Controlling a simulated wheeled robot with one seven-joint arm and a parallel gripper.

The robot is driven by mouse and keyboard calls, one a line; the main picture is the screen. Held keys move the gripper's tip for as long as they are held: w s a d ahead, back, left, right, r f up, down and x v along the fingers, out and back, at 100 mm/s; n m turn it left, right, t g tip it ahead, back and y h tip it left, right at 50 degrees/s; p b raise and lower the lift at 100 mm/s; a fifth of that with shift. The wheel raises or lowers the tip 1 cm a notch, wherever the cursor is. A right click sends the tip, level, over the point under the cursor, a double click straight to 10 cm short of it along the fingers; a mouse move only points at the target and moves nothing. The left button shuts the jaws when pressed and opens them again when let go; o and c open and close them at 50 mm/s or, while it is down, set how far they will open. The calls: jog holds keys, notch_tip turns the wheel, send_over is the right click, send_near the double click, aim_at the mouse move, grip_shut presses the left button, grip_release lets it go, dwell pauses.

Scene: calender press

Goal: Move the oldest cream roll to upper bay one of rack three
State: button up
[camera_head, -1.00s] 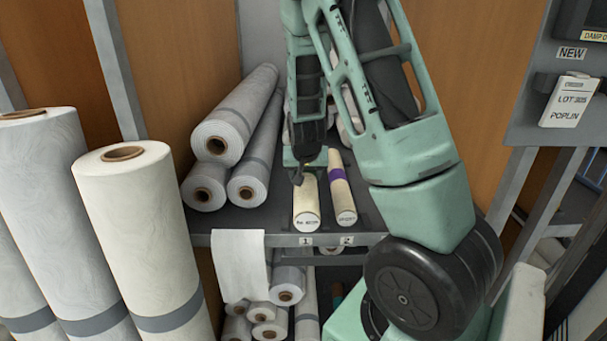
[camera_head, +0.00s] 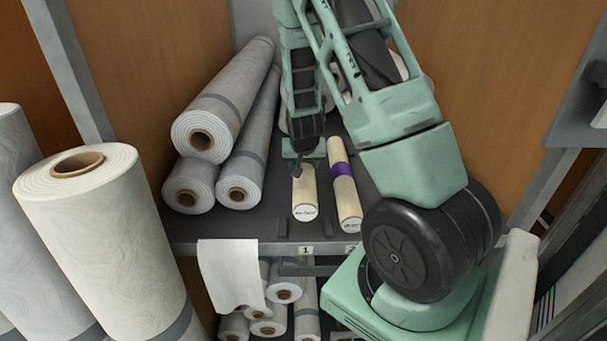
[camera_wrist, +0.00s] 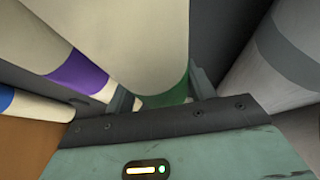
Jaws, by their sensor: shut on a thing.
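My gripper (camera_head: 304,168) is shut on a cream roll (camera_head: 305,199) over the shelf spot marked 1. In the wrist view this cream roll (camera_wrist: 150,40) lies between my two fingers and has a green band near them. The roll's near end carries a small printed label, too small to read. A second cream roll (camera_head: 345,195) with a purple band lies just to its right, above the mark 2. It also shows at left in the wrist view (camera_wrist: 40,50). I cannot tell whether the held roll touches the shelf.
Several grey rolls (camera_head: 215,120) are stacked on the shelf (camera_head: 262,229) to the left. Large upright rolls (camera_head: 100,230) stand at front left. A white sheet (camera_head: 230,275) hangs over the shelf edge. More rolls (camera_head: 268,327) lie below. Wooden panels flank the shelf.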

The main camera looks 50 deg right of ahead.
jog(key=shift+f+p, duration=0.35)
jog(key=shift+f, duration=1.7)
jog(key=shift+f, duration=0.25)
jog(key=o, duration=1.3)
jog(key=shift+r, duration=0.1)
jog(key=shift+c, duration=0.2)
jog(key=shift+r, duration=0.1)
jog(key=shift+a+r, duration=0.1)
jog(key=shift+r, duration=0.1)
jog(key=v, duration=1.1)
jog(key=shift+s+a+r+b, duration=0.1)
jog(key=shift+r+b, duration=0.2)
